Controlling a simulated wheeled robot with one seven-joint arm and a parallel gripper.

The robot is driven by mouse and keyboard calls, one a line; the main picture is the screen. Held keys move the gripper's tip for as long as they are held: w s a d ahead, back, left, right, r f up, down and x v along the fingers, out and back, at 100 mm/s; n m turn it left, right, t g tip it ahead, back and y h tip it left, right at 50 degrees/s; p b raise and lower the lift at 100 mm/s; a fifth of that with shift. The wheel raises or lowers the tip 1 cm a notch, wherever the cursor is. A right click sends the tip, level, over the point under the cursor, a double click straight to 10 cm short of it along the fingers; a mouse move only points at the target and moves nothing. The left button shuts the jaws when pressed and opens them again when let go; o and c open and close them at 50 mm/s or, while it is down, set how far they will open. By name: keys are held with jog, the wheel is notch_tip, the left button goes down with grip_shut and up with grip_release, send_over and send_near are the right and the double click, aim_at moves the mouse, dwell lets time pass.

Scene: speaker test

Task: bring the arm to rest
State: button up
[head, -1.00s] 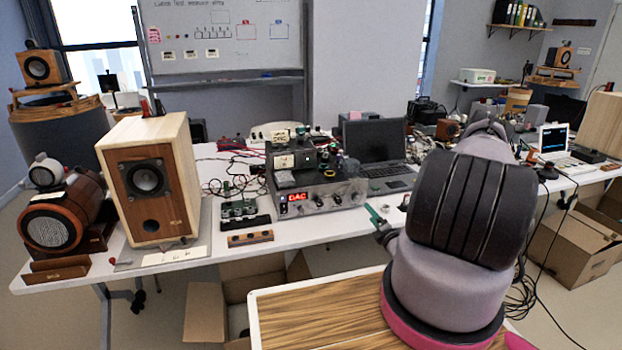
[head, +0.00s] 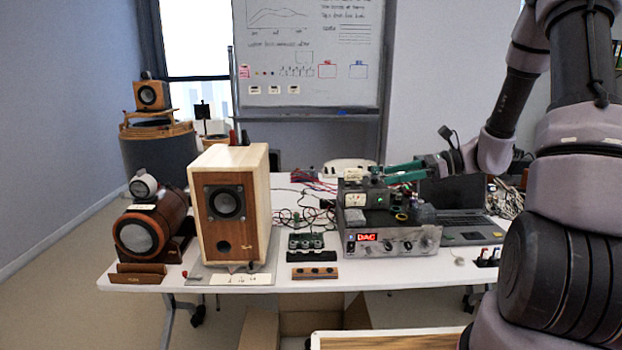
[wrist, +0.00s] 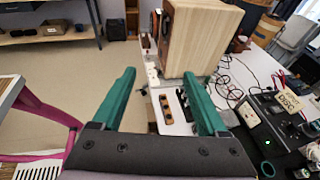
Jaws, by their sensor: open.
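My gripper (head: 405,172) shows in the head view at the end of my arm, which is raised and bent at the right. Its green fingers point left, in front of the whiteboard side and over or behind the stacked electronics (head: 385,240); the exact height is hard to tell. In the wrist view the two green fingers (wrist: 160,78) are spread apart with nothing between them. The wooden speaker (wrist: 200,38) stands beyond the fingertips. It also shows in the head view (head: 262,205), left of the gripper.
The white table (head: 375,278) holds a round brown speaker (head: 140,232), a small circuit board (head: 306,243) and a laptop (head: 460,222). A whiteboard (head: 310,60) stands behind. Floor is open at the left (head: 75,285).

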jog(key=s+d+r+n+t+h, duration=0.1)
jog(key=s+r+n+t+h, duration=0.1)
jog(key=s+r+n+h, duration=0.4)
jog(key=s+d+r+n+t+h, duration=0.2)
jog(key=s+r+n+h, duration=0.4)
jog(key=s+r+n, duration=0.4)
jog(key=shift+s+r, duration=0.95)
jog(key=shift+s, duration=1.15)
jog(key=shift+d, duration=0.1)
